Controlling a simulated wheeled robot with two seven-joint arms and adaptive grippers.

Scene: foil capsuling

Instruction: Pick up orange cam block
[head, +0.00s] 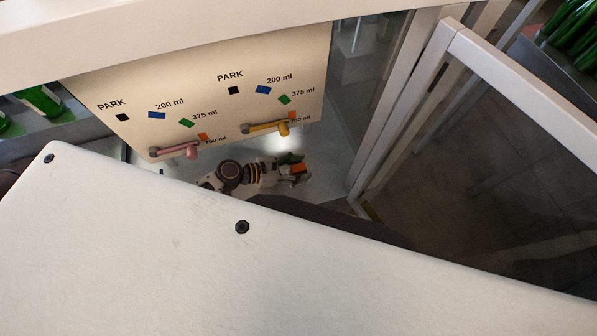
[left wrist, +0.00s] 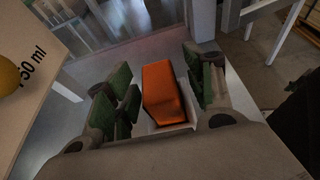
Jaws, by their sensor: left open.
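The orange cam block (left wrist: 163,92) is in the middle of the left wrist view, between the green-padded fingers of my left gripper (left wrist: 165,82). The fingers are open, with a visible gap on the block's left; on the right the gap is narrower. A pale surface shows around the block's near end; what supports it is unclear. In the head view the orange block (head: 299,168) shows small at the tip of my left gripper (head: 292,165), below the board. My right gripper is not in view.
A cream board (head: 215,75) with size labels and coloured marks stands just behind the gripper. It carries a pink lever (head: 178,151) and a yellow lever (head: 268,127). A white-framed glass door (head: 500,70) stands to the right. Green bottles (head: 572,25) are at the upper right.

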